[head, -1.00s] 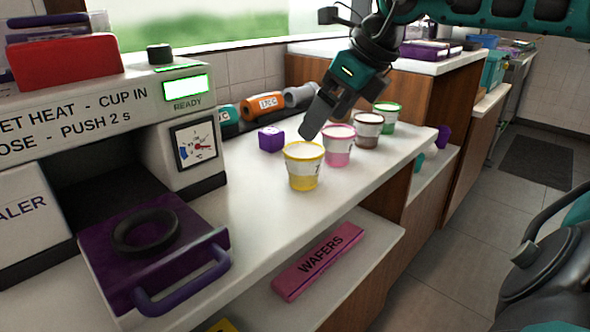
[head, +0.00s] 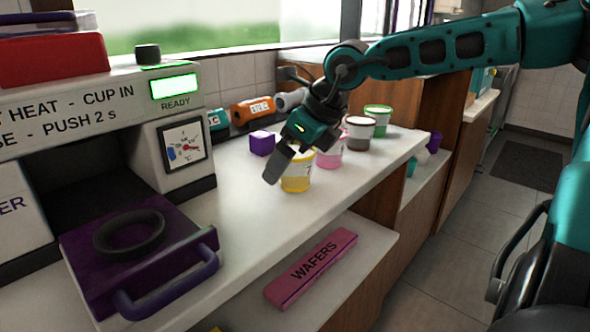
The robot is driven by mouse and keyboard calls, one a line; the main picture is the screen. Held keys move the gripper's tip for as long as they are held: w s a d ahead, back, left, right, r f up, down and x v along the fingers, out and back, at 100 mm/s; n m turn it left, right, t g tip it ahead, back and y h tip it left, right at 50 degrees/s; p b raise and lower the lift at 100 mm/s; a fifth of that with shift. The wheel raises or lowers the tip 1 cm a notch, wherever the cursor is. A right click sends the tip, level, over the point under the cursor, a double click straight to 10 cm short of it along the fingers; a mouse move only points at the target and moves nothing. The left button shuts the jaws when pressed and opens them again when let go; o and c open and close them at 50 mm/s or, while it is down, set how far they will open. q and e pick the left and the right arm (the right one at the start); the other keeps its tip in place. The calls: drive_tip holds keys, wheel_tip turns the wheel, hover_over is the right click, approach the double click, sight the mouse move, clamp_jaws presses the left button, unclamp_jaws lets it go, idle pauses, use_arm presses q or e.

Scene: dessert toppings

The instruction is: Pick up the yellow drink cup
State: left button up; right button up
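The yellow drink cup (head: 297,178) stands upright on the white counter, at the near end of a row of cups. My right gripper (head: 276,170) reaches in from the right and points down at the cup. Its dark finger covers the cup's left edge and part of its rim. I cannot tell whether it touches the cup or how far apart the fingers are, as only one shows clearly. My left gripper is not in view.
A pink cup (head: 329,156), a brown cup (head: 359,134) and a green cup (head: 377,120) stand close behind. A purple cube (head: 262,143) sits to the left. The sealer machine (head: 168,145) is further left. A pink wafers box (head: 311,268) lies on the lower shelf.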

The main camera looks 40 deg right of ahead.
drive_tip(key=shift+w+f, duration=0.1)
drive_tip(key=shift+f, duration=0.05)
drive_tip(key=shift+c, duration=0.4)
drive_tip(key=c, duration=1)
wheel_tip(320, 180, up, 20)
drive_tip(key=p, duration=0.5)
drive_tip(key=shift+a, duration=0.15)
